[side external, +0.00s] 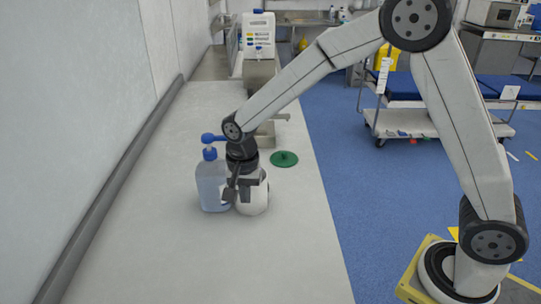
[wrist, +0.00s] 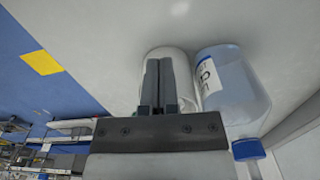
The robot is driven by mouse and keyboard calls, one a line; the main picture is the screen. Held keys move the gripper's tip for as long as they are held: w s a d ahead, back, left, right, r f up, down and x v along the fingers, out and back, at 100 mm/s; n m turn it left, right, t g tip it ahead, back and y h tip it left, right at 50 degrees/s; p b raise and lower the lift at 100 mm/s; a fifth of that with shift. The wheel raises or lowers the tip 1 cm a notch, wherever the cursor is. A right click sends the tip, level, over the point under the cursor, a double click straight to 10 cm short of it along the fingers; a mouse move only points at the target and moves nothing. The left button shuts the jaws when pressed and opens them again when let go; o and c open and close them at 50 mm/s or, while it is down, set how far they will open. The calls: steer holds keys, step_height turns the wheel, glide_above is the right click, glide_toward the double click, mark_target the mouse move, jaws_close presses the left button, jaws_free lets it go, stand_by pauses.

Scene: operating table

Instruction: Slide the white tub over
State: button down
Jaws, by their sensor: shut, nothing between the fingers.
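The white tub (side external: 256,200) stands upright on the pale counter, partly hidden by my gripper (side external: 234,192). My gripper is shut and empty, with its fingers in front of the tub's upper left part in the side view. In the wrist view the two fingers (wrist: 158,88) lie together across the tub (wrist: 184,82). I cannot tell whether they touch it. A flat green disc (side external: 284,159) lies on the counter behind and to the right of the tub.
A clear blue pump bottle (side external: 211,186) stands close at the tub's left; it also shows in the wrist view (wrist: 232,88). A wall runs along the counter's left side. The counter (side external: 215,265) is bare in front. A dispenser-like machine (side external: 258,40) stands at the back.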

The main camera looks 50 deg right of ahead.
mark_target(250, 215)
step_height(250, 215, down, 5)
steer(key=shift+f, duration=0.2)
steer(key=shift+w+d, duration=0.7)
steer(key=shift+d, duration=0.1)
steer(key=shift+w+d, duration=0.65)
steer(key=shift+d, duration=0.05)
steer(key=shift+w+d, duration=0.5)
steer(key=shift+d, duration=0.15)
steer(key=shift+s+a, duration=0.1)
steer(key=shift+a, duration=0.05)
